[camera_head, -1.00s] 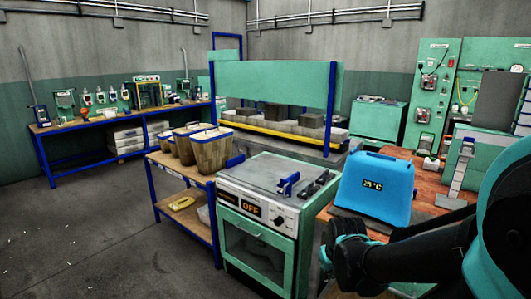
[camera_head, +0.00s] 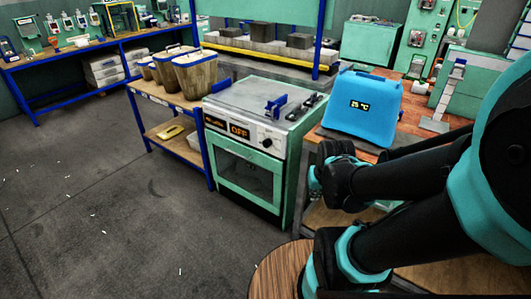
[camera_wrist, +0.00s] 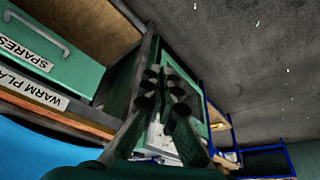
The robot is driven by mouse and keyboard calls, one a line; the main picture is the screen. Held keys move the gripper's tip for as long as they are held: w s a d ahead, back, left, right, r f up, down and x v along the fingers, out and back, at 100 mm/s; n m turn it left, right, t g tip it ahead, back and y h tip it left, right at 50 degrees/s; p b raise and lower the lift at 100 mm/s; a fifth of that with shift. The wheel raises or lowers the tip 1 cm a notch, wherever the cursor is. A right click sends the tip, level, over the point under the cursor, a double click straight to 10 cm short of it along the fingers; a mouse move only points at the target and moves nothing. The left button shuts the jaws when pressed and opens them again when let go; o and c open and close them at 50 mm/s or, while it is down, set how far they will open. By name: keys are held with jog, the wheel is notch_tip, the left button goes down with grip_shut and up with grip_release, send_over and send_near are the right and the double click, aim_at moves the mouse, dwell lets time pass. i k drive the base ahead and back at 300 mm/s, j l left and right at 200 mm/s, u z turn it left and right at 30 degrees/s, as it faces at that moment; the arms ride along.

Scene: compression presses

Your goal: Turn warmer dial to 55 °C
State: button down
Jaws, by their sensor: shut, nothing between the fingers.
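A blue warmer (camera_head: 362,118) with a small lit display stands on the bench right of the oven. The display seems to read 25 °C, but the digits are small. No dial on the warmer can be made out. A blue surface (camera_wrist: 40,155), seemingly the warmer, fills the lower left of the wrist view. My gripper (camera_wrist: 166,98) shows in the wrist view with its dark fingers shut and empty, in front of the green oven. In the head view my dark arm reaches in from the right, just below the warmer, and the fingertips cannot be made out.
The green oven (camera_head: 258,150) has a knob and a display reading OFF. A green SPARES drawer (camera_wrist: 45,55) and a bench edge labelled WARM PLA, cut off, lie close left of my gripper. A shelf cart (camera_head: 170,105) carries bins. Floor at left is clear.

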aim_at(267, 143)
jog(key=k+l+u, duration=0.1)
jog(key=l+u, duration=0.25)
jog(key=k+l+u, duration=0.1)
jog(key=u, duration=0.25)
jog(key=k+l+u, duration=0.2)
jog(key=l+u, duration=0.15)
